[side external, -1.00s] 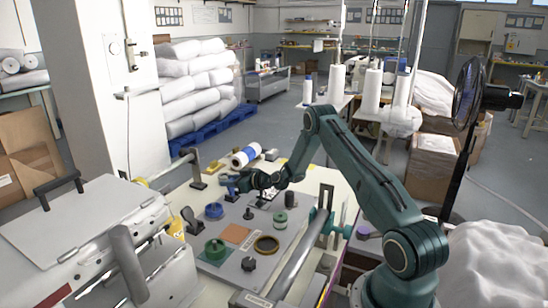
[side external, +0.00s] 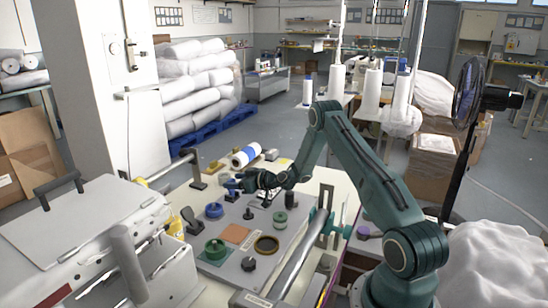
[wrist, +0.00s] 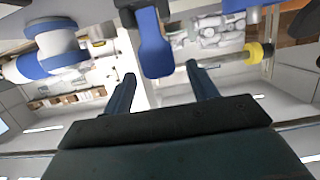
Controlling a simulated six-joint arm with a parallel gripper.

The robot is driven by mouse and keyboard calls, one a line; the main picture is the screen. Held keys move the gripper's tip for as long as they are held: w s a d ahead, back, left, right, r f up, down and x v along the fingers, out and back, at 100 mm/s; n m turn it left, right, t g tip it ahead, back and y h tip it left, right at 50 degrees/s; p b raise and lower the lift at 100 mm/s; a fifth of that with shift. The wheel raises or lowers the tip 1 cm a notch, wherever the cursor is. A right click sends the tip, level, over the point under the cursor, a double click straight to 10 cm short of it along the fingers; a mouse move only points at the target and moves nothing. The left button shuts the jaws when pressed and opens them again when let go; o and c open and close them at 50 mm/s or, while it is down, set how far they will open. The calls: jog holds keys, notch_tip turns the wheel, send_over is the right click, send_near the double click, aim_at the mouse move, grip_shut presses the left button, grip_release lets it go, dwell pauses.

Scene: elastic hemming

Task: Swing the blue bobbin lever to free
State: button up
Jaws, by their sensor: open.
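A blue lever (wrist: 155,48) hangs into the top middle of the wrist view, its paddle-like end between the fingers of my gripper. My gripper (wrist: 158,76) is open, one finger on each side of the lever, with a gap showing on both sides. In the side external view my gripper (side external: 232,184) is low over the far left part of the grey plate, pointing left. The lever is too small there to tell apart from the blue of the fingers. Its base is not clear in either view.
A white-and-blue roll (side external: 245,156) lies behind my gripper. A metal bar (side external: 300,252) crosses the front right.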

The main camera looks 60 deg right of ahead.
jog(key=v, duration=1.1)
jog(key=shift+s, duration=0.25)
jog(key=shift+c, duration=0.5)
